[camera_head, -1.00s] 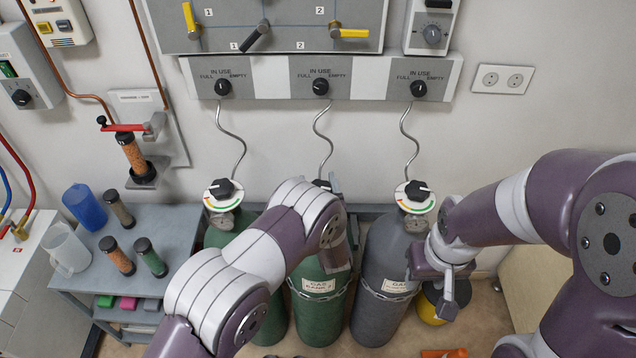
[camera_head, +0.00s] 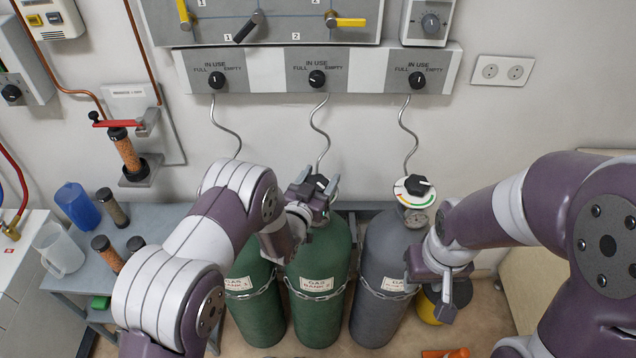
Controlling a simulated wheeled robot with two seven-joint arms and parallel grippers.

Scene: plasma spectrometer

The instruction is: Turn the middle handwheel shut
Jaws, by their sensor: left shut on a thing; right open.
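The middle handwheel (camera_head: 317,182) is a black knob on top of the middle green cylinder (camera_head: 326,250), which bears a "GAS BANK 2" label. My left gripper (camera_head: 314,194) is shut around this handwheel, and its fingers and wrist hide most of it and the dial below. The right handwheel (camera_head: 417,185) is black, over a white dial with a coloured arc, on the grey cylinder (camera_head: 389,250). The left handwheel is hidden behind my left arm. My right gripper (camera_head: 447,295) is open and empty, low beside the grey cylinder.
A wall panel (camera_head: 265,72) with black "IN USE" knobs is above, with thin curled hoses running down. Chains (camera_head: 318,292) cross the cylinders.

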